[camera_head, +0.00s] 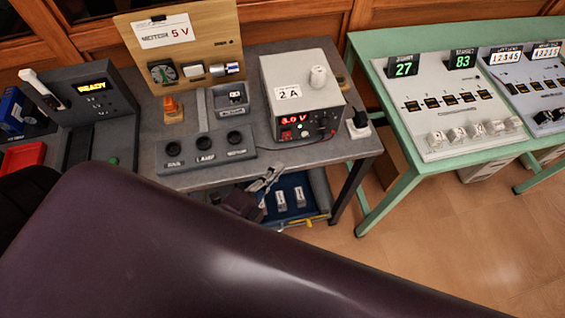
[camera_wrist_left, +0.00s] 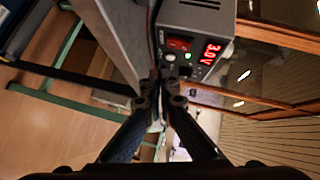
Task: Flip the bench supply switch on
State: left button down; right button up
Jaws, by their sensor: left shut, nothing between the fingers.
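The bench supply (camera_head: 307,84) is a white-grey box with a "2 A" label and a top knob, standing on the grey bench. Its red display (camera_head: 293,120) reads 3.0 V. A red rocker switch (camera_head: 286,134) sits on the front below the display; it also shows in the left wrist view (camera_wrist_left: 179,44), beside a lit green light. I cannot tell which way the rocker is tilted.
A row of round black sockets (camera_head: 205,143) stands left of the supply on the bench (camera_head: 270,158). A black knob on a small white block (camera_head: 358,124) is to its right. A blue tray (camera_head: 306,208) lies below. A green table (camera_head: 385,105) with panels stands right.

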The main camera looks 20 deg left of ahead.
pick_arm(q)
jog(key=shift+d+f+b+v, duration=0.1)
jog(key=shift+b+v, duration=0.05)
jog(key=shift+v, duration=0.75)
jog(key=shift+d+f+b+v, duration=0.1)
jog(key=shift+f+b+v, duration=0.05)
jog(key=shift+v, duration=0.75)
jog(key=shift+d+f+b+v, duration=0.1)
jog(key=shift+b+v, duration=0.05)
jog(key=shift+v, duration=0.75)
pick_arm(e)
jog(key=shift+s+a+f, duration=0.15)
jog(key=shift+a+f, duration=0.1)
jog(key=shift+f, duration=0.4)
pick_arm(q)
jog(key=shift+s+a+f, duration=0.1)
